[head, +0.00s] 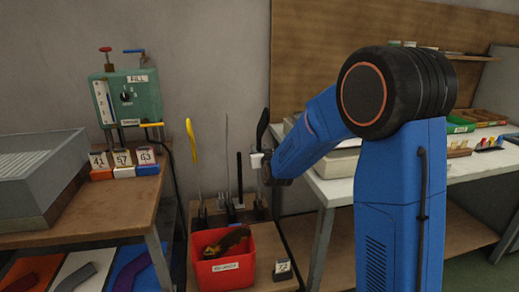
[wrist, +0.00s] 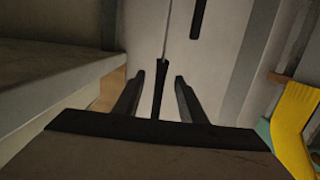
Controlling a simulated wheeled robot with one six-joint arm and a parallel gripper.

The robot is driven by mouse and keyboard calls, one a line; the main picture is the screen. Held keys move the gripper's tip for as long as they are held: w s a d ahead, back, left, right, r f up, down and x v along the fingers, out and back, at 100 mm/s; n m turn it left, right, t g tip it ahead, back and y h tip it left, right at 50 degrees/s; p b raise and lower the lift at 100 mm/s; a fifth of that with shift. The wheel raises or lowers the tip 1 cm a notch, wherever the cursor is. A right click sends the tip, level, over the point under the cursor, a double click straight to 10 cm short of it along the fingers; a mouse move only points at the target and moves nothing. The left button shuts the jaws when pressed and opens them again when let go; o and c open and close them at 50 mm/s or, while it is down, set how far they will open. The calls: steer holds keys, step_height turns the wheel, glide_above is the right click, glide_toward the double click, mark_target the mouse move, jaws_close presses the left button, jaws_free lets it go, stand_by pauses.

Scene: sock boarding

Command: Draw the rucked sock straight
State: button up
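In the wrist view my gripper (wrist: 160,76) has its two dark fingers apart. A narrow dark upright piece (wrist: 160,88) shows between them, with a thin pale line rising above it. I cannot tell whether it is the rucked sock or part of a stand, and gaps show on both sides. In the head view several slim uprights stand on a low shelf: a yellow sock (head: 192,142), a thin grey board (head: 227,150), a short black one (head: 239,178) and a black foot-shaped one (head: 262,126) beside my wrist. The yellow sock is also at right in the wrist view (wrist: 294,115).
A red bin (head: 223,271) holding dark and yellowish socks stands in front of the uprights, with a number card (head: 283,270) beside it. A left bench carries a grey box (head: 40,178), number cards and a green control unit (head: 128,97). A white-topped table (head: 342,190) stands at right.

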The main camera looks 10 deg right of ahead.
steer(key=s+d+g, duration=0.2)
steer(key=s+g, duration=0.2)
steer(key=s, duration=1.4)
steer(key=s+d+f+g, duration=0.1)
steer(key=s+g, duration=0.3)
steer(key=s, duration=1.4)
steer(key=s+d+f+g, duration=0.1)
steer(key=s+d+g, duration=0.2)
steer(key=s, duration=1.6)
steer(key=shift+d+g, duration=0.4)
steer(key=shift+d, duration=0.1)
